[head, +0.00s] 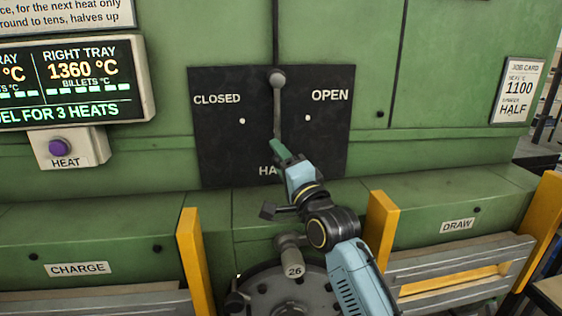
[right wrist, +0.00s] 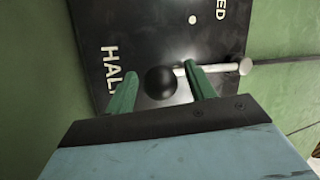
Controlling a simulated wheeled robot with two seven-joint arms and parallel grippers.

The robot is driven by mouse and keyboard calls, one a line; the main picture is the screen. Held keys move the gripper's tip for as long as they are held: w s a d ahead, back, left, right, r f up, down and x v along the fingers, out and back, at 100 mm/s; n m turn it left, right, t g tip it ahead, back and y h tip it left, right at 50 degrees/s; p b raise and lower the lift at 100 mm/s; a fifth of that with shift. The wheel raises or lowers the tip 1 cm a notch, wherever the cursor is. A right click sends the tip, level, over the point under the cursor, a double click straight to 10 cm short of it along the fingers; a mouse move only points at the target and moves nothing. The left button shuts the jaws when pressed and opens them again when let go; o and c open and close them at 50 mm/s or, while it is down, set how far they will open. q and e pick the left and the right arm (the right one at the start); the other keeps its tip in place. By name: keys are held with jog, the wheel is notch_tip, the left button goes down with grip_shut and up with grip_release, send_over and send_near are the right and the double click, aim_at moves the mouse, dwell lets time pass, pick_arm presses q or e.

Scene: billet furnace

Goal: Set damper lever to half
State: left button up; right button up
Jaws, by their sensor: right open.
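The damper lever (head: 277,110) is a grey rod on a black panel (head: 222,160) marked CLOSED at left, OPEN at right and HALF at the bottom. From its round top end it hangs nearly straight down toward HALF. Its lower end is hidden behind my right gripper (head: 280,150) in the head view. In the right wrist view its black ball knob (right wrist: 160,82) shows between the open green fingers of the right gripper (right wrist: 160,90). One finger overlaps the rod; I cannot tell whether they touch. My left gripper is out of view.
A job card (head: 519,90) at right reads 1100 and HALF. A display (head: 75,82) and a purple HEAT button (head: 58,147) are at left.

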jog(key=b+v, duration=0.2)
jog(key=v, duration=1.1)
jog(key=shift+s, duration=0.2)
jog(key=shift+d, duration=0.1)
